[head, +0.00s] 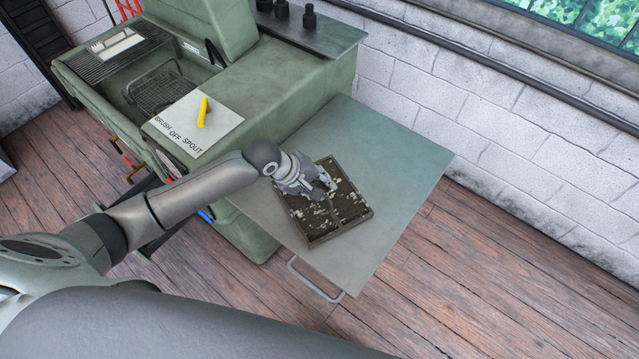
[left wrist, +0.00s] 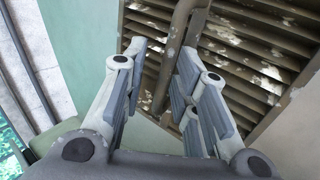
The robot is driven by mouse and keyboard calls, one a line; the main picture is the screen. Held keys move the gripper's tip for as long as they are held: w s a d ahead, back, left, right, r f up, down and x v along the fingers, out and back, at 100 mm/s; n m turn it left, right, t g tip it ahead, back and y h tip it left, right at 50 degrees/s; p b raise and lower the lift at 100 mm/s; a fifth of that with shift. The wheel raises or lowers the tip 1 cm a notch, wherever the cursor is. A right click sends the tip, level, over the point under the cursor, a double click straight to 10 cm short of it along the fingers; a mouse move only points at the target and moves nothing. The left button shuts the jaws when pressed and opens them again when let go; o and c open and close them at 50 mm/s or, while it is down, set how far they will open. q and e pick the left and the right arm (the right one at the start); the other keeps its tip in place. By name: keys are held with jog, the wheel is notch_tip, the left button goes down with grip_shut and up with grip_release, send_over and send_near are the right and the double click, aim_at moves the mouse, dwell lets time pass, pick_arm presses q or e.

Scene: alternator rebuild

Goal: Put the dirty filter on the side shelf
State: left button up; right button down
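The dirty filter (head: 352,212) is a dark square frame with slats and pale grime. It lies flat on the side shelf (head: 405,160), a grey-green metal plate with a front handle. My left gripper (head: 322,190) is directly over the filter's upper left part. In the left wrist view my left gripper (left wrist: 162,62) has its fingers apart, with the filter's curved handle bar (left wrist: 182,30) showing in the gap between and beyond them. The filter's slats (left wrist: 245,50) are behind the fingers. I cannot tell whether a finger touches the bar. My right gripper is not in view.
The green machine (head: 300,85) stands left of the shelf, with a yellow object (head: 203,112) on a sign plate (head: 195,128) reading "BRUSH OFF SPOUT". A wire basket (head: 155,90) sits in its basin. Dark cylinders (head: 309,17) stand at the back. The shelf's right part is bare.

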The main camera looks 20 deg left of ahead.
pick_arm(q)
jog(key=shift+f, duration=0.15)
jog(key=b+v, duration=0.1)
jog(key=v, duration=1.1)
